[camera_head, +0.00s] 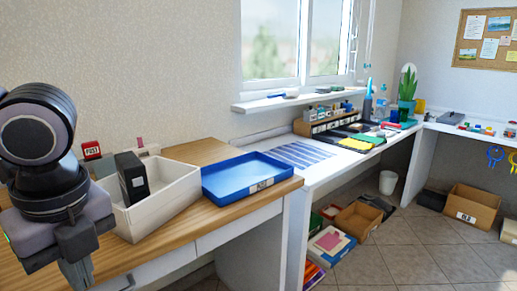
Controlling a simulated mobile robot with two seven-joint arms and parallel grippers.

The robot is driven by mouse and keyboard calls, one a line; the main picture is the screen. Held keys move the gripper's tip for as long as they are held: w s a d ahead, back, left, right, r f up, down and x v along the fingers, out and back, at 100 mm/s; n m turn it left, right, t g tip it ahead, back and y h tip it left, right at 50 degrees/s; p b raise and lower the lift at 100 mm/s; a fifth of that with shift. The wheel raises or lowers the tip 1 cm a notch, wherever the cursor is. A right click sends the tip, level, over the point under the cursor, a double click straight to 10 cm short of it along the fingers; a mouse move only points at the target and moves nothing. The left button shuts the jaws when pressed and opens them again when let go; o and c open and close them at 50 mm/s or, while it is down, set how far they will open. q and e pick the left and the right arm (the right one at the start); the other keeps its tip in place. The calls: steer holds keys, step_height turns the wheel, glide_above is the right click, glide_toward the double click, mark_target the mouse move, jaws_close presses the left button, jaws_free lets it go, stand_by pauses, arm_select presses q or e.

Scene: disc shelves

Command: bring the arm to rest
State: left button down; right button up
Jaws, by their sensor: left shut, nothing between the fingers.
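My left gripper (77,272) is at the lower left of the head view, at the end of my left arm, pointing down. It is shut and nothing shows in it. It is in front of the wooden desk's front edge, left of and nearer than the white box. Its fingertips reach the bottom edge of the picture. My right gripper is not in view.
A white open box (160,205) holding a black case (132,178) stands on the wooden desk (205,152). A blue tray (245,175) lies right of it. A white counter (330,165) continues beyond. Cardboard boxes (472,206) stand on the tiled floor, with bare tiles between.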

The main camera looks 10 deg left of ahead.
arm_select(q)
steer(key=w+a+f+n+t+h, duration=0.2)
steer(key=w+f+n+t+h, duration=0.25)
steer(key=f+n+t, duration=0.4)
steer(key=w+a+f+n+t+h, duration=0.1)
steer(key=w+f+n+t+h, duration=0.35)
steer(key=f+n+t, duration=0.35)
steer(key=s+d+f+g+y, duration=0.1)
steer(key=s+f+g+y, duration=0.4)
steer(key=f, duration=0.6)
steer(key=s+d+f+g, duration=0.1)
steer(key=s+f+g, duration=0.2)
steer(key=s+f, duration=0.65)
steer(key=w+d+f+n, duration=0.1)
steer(key=w+d+n, duration=0.3)
steer(key=d, duration=0.4)
step_height(320, 180, up, 15)
steer(key=s+a+t+p, duration=0.1)
steer(key=p, duration=1.6)
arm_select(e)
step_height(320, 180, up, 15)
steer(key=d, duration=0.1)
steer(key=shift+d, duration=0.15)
